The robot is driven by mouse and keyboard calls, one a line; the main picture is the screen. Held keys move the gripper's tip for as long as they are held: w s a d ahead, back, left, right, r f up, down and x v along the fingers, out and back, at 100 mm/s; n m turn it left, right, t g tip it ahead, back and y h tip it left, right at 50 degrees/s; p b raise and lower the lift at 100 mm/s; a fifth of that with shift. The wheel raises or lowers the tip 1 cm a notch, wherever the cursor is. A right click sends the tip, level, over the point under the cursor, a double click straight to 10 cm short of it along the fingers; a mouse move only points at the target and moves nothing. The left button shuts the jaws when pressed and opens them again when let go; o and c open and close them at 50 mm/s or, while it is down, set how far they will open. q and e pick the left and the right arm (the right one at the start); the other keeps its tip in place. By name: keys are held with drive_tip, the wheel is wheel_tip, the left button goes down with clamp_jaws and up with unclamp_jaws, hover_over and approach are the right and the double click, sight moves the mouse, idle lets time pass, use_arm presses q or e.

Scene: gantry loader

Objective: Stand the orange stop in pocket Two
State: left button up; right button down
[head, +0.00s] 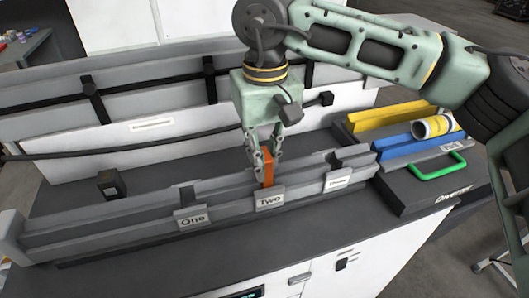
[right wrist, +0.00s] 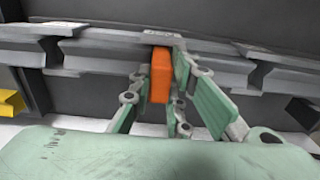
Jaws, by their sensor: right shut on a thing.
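The orange stop (head: 267,167) is upright in the head view, at the pocket behind the label Two (head: 269,200) on the grey rail (head: 110,221). My right gripper (head: 264,160) is shut on it from above. In the right wrist view the orange stop (right wrist: 160,75) stands between the fingers of my right gripper (right wrist: 170,95), against the rail (right wrist: 110,42). Its lower end is hidden, so I cannot tell how deep it sits. My left gripper is not in view.
Pocket labels One (head: 193,219) and Three (head: 337,182) flank Two. A black block (head: 111,184) stands behind the rail at left. At right are a yellow bar (head: 395,115), a blue bar (head: 405,142), a yellow-and-white roll (head: 434,126) and a green handle (head: 437,168).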

idle(0.3)
drive_tip(key=c, duration=1.6)
unclamp_jaws()
drive_tip(key=shift+o, duration=0.2)
wheel_tip(320, 180, up, 12)
wheel_tip(320, 180, up, 8)
drive_tip(key=p, duration=0.8)
drive_tip(key=shift+f, duration=0.1)
